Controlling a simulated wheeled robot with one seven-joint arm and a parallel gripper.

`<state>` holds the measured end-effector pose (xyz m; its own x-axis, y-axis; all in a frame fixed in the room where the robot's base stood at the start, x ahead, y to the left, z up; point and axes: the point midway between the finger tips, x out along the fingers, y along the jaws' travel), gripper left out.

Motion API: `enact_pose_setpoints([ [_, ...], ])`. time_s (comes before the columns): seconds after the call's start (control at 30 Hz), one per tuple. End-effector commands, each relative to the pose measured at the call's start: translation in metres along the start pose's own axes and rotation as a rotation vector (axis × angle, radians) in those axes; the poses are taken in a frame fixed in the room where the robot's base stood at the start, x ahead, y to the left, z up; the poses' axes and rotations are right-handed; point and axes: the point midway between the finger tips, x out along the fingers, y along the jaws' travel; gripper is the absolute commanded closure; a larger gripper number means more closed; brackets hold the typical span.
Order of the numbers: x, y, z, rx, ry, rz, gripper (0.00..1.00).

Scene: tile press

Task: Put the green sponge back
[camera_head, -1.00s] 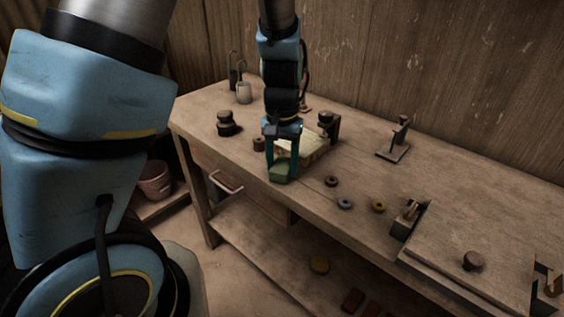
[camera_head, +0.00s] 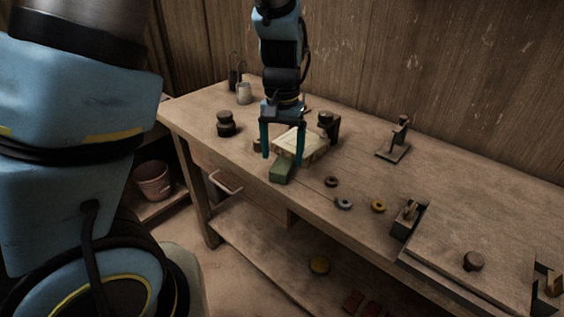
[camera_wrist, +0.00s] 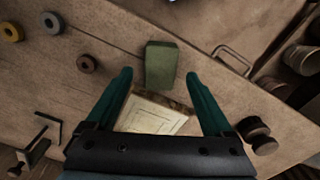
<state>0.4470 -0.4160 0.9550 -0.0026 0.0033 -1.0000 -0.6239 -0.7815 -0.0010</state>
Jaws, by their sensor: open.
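The green sponge (camera_head: 281,170) lies on the workbench near its front edge, just in front of a pale tile-like block. In the wrist view the green sponge (camera_wrist: 161,65) sits beyond the fingertips, roughly in line with the gap between them. My gripper (camera_head: 282,158) is open and empty, with its teal fingers above and behind the sponge, apart from it. In the wrist view the fingers of my gripper (camera_wrist: 160,74) are spread wide on either side of the pale block (camera_wrist: 150,117).
Small rings (camera_head: 378,206) lie right of the sponge. A dark stacked knob piece (camera_head: 226,124) stands to the left, and a metal stand (camera_head: 396,143) at the back right. A drawer handle (camera_head: 226,183) juts from the bench front. The bench (camera_head: 300,206) is bare around the rings.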

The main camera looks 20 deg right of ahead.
Motion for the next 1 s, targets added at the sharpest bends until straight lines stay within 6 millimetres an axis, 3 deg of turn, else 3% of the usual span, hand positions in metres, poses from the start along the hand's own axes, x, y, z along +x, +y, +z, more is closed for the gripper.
enact_pose_setpoints([
  [0.1, -0.027, 0.001, -0.001, 0.001, 0.006, 0.001, 0.14],
  [0.33, -0.067, 0.0, -0.001, 0.0, 0.004, 0.002, 0.14],
  [0.5, -0.081, 0.0, 0.0, 0.0, 0.001, 0.001, 0.14],
  [0.73, -0.082, -0.005, 0.001, -0.011, 0.001, 0.001, 0.14],
  [0.87, -0.078, -0.033, 0.009, -0.073, 0.011, 0.006, 0.14],
  [1.0, -0.068, -0.083, 0.03, -0.188, 0.035, 0.011, 0.14],
])
